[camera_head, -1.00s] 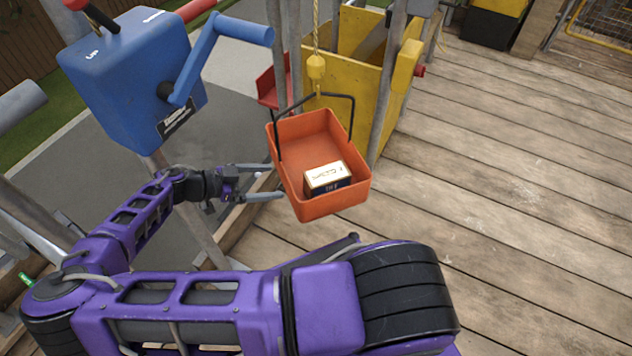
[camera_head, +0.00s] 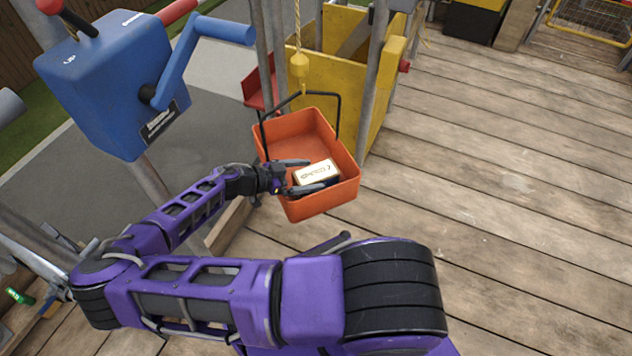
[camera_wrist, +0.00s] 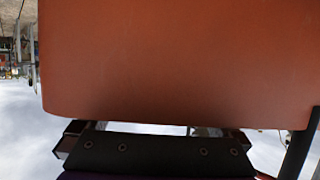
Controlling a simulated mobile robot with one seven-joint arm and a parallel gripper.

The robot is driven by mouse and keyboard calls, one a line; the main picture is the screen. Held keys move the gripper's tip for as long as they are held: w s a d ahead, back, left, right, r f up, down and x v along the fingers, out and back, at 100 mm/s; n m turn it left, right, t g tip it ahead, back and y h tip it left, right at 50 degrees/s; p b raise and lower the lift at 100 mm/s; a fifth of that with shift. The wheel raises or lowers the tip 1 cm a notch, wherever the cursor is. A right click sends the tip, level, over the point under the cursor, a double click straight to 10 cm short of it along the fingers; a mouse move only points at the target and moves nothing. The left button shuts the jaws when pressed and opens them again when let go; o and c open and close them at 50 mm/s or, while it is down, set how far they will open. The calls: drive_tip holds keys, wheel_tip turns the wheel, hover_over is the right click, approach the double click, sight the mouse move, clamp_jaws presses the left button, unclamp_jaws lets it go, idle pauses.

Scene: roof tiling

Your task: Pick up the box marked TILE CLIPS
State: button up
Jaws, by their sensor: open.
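A small box (camera_head: 318,169) with a pale, marked top and dark sides lies in the orange tray (camera_head: 285,137) in the head view. Its lettering is too small to read. My gripper (camera_head: 315,174) reaches over the tray's left side with its fingers open. One finger shows at the far side of the box and the other overlaps its near side. I cannot tell whether either touches it. In the wrist view an orange surface of the tray (camera_wrist: 180,65) fills most of the picture, and the box is not seen there.
The tray hangs by a black handle from a yellow hook (camera_head: 300,66) on a rope. A blue crank housing (camera_head: 110,85) stands to the left. A yellow bin (camera_head: 345,85) and grey poles stand behind. Wooden decking (camera_head: 480,190) is clear on the right.

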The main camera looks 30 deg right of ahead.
drive_tip(key=shift+x, duration=1.45)
drive_tip(key=shift+r, duration=0.15)
clamp_jaws()
